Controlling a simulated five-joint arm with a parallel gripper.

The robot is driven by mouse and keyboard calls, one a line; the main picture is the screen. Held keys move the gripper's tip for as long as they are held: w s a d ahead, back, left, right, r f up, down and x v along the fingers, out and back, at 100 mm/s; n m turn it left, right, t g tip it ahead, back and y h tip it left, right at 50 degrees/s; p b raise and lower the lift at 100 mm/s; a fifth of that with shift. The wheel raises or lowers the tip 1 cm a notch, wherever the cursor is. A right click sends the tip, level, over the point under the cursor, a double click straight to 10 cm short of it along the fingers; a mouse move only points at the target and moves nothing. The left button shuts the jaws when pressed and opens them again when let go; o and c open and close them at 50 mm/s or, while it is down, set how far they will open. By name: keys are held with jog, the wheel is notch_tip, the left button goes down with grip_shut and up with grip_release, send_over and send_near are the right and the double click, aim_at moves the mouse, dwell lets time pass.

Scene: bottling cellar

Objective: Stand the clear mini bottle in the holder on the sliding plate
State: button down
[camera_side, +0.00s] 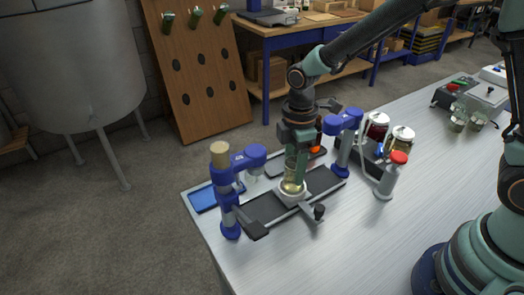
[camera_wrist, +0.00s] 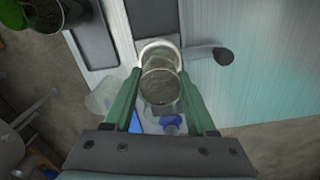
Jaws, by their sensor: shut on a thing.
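The clear mini bottle (camera_side: 291,186), with a yellowish lower part, stands about upright between the fingers of my gripper (camera_side: 297,170). In the wrist view the bottle (camera_wrist: 161,88) sits between the two green fingers of my gripper (camera_wrist: 160,78), which are shut on it. The white round holder (camera_side: 291,197) is on the dark sliding plate (camera_side: 265,208). The bottle's base overlaps the holder's ring in the side view. In the wrist view the holder (camera_wrist: 146,44) shows just beyond the bottle. I cannot tell whether the bottle rests on the holder's floor.
Blue-and-grey posts with arms stand at the left (camera_side: 226,195) and right (camera_side: 342,145) of the plate. A dark knob (camera_side: 319,212) sticks out in front. A blue tray (camera_side: 213,196) lies at left.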

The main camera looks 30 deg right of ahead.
jog(key=shift+f, duration=0.85)
dwell(0.9)
grip_release()
jog(key=shift+r, duration=3)
